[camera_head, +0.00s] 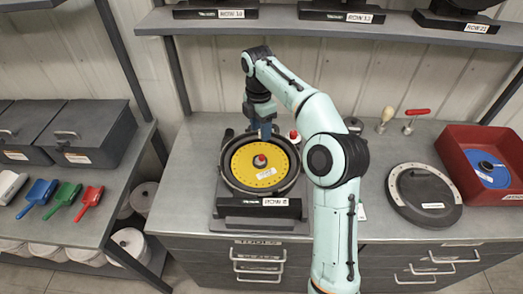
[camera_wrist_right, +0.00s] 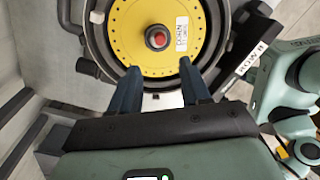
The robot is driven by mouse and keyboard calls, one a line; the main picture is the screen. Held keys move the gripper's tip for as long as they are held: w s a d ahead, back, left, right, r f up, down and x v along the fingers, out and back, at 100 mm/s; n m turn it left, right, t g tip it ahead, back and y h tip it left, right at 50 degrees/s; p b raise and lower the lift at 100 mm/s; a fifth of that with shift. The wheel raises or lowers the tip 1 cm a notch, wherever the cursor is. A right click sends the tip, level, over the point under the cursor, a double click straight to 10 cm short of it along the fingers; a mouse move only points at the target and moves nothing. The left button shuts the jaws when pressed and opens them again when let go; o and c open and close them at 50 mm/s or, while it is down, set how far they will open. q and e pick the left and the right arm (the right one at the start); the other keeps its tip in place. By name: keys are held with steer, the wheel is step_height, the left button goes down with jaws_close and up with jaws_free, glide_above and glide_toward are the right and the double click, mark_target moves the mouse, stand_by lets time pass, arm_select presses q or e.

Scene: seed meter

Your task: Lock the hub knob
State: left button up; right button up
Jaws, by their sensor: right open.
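The hub knob (camera_head: 260,161) is a small red knob at the centre of a yellow seed disc (camera_head: 247,175). The disc lies in a round dark seed meter housing (camera_head: 231,184) on the workbench. In the right wrist view the knob (camera_wrist_right: 157,39) sits beyond the fingertips, and nothing touches it. My right gripper (camera_wrist_right: 160,78) is open and empty, with its two blue fingers over the near edge of the disc. In the head view my right gripper (camera_head: 265,134) is above the far rim of the housing, its fingers pointing down. My left gripper does not show.
A dark round cover (camera_head: 427,215) lies on the bench at right, beside a red bin (camera_head: 459,168) holding a blue disc (camera_head: 487,172). Small hand tools stand at the back. A shelf (camera_head: 400,31) with more units runs above. Scoops and dark bins fill the left bench.

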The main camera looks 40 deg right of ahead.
mark_target(262, 155)
steer(key=f, duration=0.3)
steer(key=f+b, duration=0.1)
steer(key=f, duration=0.2)
steer(key=f+b, duration=0.1)
steer(key=f, duration=0.3)
steer(key=shift+s, duration=0.35)
arm_select(q)
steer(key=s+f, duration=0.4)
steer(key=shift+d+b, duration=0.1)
steer(key=shift+b, duration=0.2)
arm_select(e)
steer(key=shift+w+f, duration=0.1)
steer(key=shift+f, duration=0.2)
jaws_close()
